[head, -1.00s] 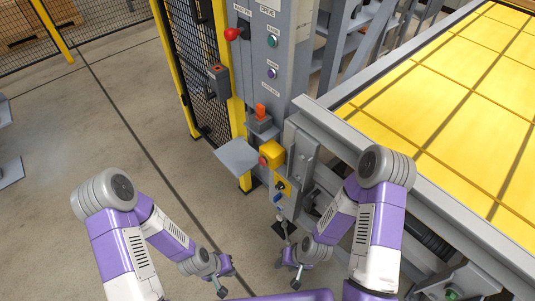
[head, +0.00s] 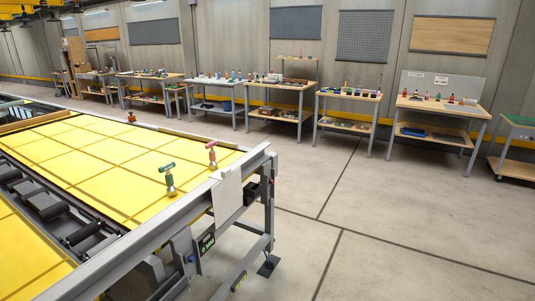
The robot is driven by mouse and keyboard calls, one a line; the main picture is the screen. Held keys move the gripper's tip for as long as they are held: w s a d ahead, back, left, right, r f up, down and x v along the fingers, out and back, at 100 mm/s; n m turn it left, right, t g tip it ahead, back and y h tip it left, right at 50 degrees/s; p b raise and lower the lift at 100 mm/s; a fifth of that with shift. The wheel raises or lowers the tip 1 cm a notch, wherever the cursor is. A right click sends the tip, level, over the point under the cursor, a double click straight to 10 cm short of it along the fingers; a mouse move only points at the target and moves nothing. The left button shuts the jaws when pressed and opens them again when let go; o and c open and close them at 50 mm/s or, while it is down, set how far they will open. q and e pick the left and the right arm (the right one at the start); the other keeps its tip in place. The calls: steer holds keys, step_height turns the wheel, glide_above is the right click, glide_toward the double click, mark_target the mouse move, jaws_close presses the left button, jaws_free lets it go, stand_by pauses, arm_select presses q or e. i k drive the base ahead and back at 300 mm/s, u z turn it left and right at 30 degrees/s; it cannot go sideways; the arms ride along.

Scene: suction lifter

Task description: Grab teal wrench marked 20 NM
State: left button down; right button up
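A teal-topped tool (head: 168,170) stands upright on the yellow table (head: 100,174), near its right edge. Its lower part is pale metal. It may be the teal wrench, but no marking on it can be read. A similar tool with a pinkish-red top (head: 211,152) stands behind it and to the right, by the table's corner. Neither of my grippers shows in the head view.
A small orange-brown object (head: 131,117) is at the table's far edge. Grey rails frame the table; a pale panel (head: 227,194) hangs at its near right corner. Workbenches (head: 437,107) with small items line the back wall. The concrete floor (head: 390,215) at right is clear.

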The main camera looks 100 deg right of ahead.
mark_target(172, 189)
steer(key=u, duration=0.25)
steer(key=k, duration=0.3)
steer(key=z, duration=2.35)
steer(key=i, duration=0.75)
steer(key=z, duration=0.65)
